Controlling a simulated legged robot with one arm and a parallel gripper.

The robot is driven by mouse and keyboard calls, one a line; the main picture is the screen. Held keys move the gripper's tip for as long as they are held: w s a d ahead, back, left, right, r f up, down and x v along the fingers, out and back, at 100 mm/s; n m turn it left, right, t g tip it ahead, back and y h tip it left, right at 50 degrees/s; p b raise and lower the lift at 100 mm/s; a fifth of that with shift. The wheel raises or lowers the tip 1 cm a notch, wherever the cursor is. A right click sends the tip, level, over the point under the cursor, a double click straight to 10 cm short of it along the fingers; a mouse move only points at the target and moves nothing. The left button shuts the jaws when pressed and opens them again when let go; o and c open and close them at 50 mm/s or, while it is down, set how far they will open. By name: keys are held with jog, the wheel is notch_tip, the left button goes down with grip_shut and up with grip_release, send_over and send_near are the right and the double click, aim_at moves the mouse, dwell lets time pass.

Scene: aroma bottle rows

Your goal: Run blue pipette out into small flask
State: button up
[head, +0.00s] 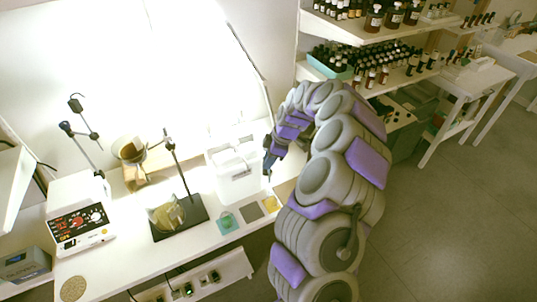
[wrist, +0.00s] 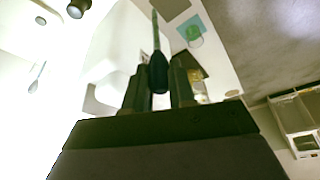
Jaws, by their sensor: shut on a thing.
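My gripper (wrist: 157,85) is shut on the dark blue bulb of the pipette (wrist: 158,72). The pipette's thin stem points away from the fingers, toward the top of the wrist view. In the head view my gripper (head: 269,158) is at the right side of the white box, with the pipette (head: 268,172) pointing down. A small green-tinted glass vessel (head: 227,221), perhaps the small flask, stands on a teal square on the bench; it also shows in the wrist view (wrist: 194,34). The pipette tip is apart from it. Liquid in the pipette cannot be made out.
A white box (head: 236,182) stands close beside my gripper. A stand (head: 190,214) with a large amber-tinted flask (head: 164,218) and a hotplate (head: 78,228) are further left. Bottle shelves (head: 345,33) are behind.

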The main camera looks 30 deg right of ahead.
jog(key=shift+a, duration=0.15)
jog(key=shift+d+f+b, duration=0.2)
jog(key=shift+f+b, duration=0.3)
jog(key=shift+f, duration=0.1)
jog(key=shift+d+f+b, duration=0.15)
jog(key=shift+f+b, duration=0.35)
jog(key=shift+f, duration=0.35)
jog(key=shift+d+f+b, duration=0.1)
jog(key=shift+f+b, duration=0.45)
jog(key=shift+f, duration=0.05)
jog(key=shift+d, duration=0.25)
grip_shut()
jog(key=shift+a, duration=0.1)
jog(key=shift+d+f, duration=0.1)
jog(key=shift+d, duration=0.2)
